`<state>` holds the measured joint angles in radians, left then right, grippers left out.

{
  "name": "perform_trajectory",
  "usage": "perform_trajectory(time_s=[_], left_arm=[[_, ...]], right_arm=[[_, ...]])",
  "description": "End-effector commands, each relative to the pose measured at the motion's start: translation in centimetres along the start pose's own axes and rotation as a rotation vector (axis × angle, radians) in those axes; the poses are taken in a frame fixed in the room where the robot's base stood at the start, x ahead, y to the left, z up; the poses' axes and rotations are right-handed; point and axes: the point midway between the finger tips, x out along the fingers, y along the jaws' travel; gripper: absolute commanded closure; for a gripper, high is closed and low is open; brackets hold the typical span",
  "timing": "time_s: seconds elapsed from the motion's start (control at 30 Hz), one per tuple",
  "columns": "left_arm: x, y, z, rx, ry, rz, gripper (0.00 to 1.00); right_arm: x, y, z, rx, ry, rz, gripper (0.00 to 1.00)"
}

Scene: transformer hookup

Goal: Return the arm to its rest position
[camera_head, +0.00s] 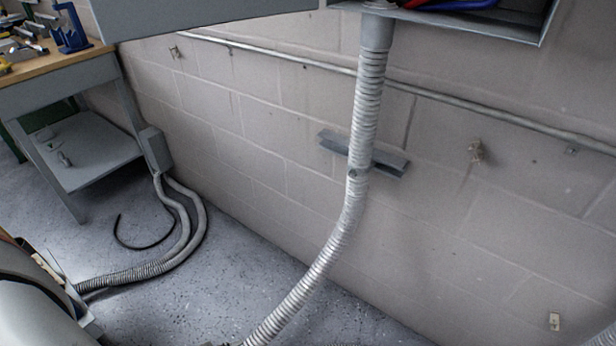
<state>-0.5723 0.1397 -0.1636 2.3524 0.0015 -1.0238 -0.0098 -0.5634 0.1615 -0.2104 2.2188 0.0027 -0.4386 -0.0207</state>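Neither of my grippers is in view, and no arm of mine can be made out for sure. A grey rounded body (35,312) shows at the bottom left corner, cut off by the picture edge; I cannot tell what it is. A corrugated metal conduit (366,110) comes down from an open grey box (545,22) at the top, passes a wall bracket (335,143) and bends down to the bottom edge. Red and blue parts (455,4) show in the open box.
A workbench (65,68) with a blue vise (70,30) and tools stands at the left. Two flexible conduits (190,235) and a black cable (140,247) lie on the floor by it. A thin pipe (460,95) runs along the block wall. The middle floor is partly clear.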

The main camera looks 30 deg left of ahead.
Motion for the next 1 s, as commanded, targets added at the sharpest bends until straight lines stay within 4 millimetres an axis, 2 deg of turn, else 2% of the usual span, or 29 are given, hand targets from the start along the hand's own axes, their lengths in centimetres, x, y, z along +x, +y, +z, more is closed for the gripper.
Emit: perform_trajectory(time_s=[0.1, 0.37, 0.43, 0.5, 0.77, 1.0], left_arm=[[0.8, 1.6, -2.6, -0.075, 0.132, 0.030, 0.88], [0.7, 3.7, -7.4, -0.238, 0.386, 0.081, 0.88], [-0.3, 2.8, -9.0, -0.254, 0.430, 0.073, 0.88], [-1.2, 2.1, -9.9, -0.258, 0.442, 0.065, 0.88], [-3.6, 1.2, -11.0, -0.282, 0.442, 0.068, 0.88], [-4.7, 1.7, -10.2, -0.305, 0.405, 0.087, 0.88]], right_arm=[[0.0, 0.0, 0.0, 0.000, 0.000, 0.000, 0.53], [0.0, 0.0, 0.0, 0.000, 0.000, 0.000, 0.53], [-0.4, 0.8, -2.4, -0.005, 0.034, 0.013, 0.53], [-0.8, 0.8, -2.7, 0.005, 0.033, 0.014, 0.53], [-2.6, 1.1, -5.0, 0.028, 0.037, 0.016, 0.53], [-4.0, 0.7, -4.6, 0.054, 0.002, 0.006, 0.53]])
